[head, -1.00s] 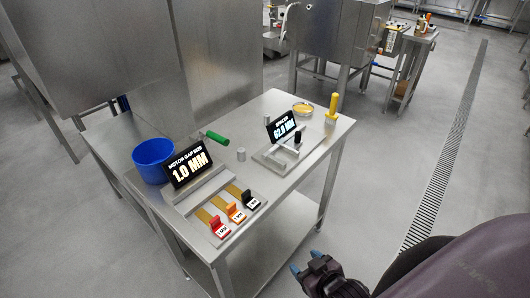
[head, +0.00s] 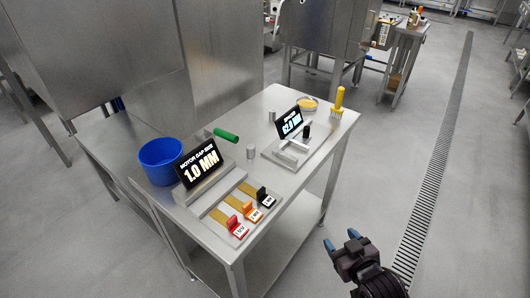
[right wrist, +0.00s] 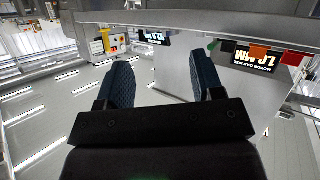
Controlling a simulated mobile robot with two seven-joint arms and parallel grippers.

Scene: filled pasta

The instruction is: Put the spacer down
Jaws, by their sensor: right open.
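My right gripper (head: 341,241) is open and empty, low over the floor beyond the table's right side. In the right wrist view its two blue fingers stand wide apart with nothing between them. Two small grey cylinders, one nearer (head: 250,153) and one farther (head: 272,117), stand on the steel table (head: 229,147). Either may be the spacer; I cannot tell which. A metal fixture (head: 286,158) with a black knob sits at the table's right, below a display (head: 289,123) reading 62.0 MM. My left gripper is not in view.
A blue bin (head: 160,162), a 1.0 MM display (head: 199,164), and red, orange and black tagged gauges (head: 249,211) are at the table's near left. A green-handled tool (head: 225,135), a yellow-handled brush (head: 338,100) and a yellow dish (head: 308,103) are farther back.

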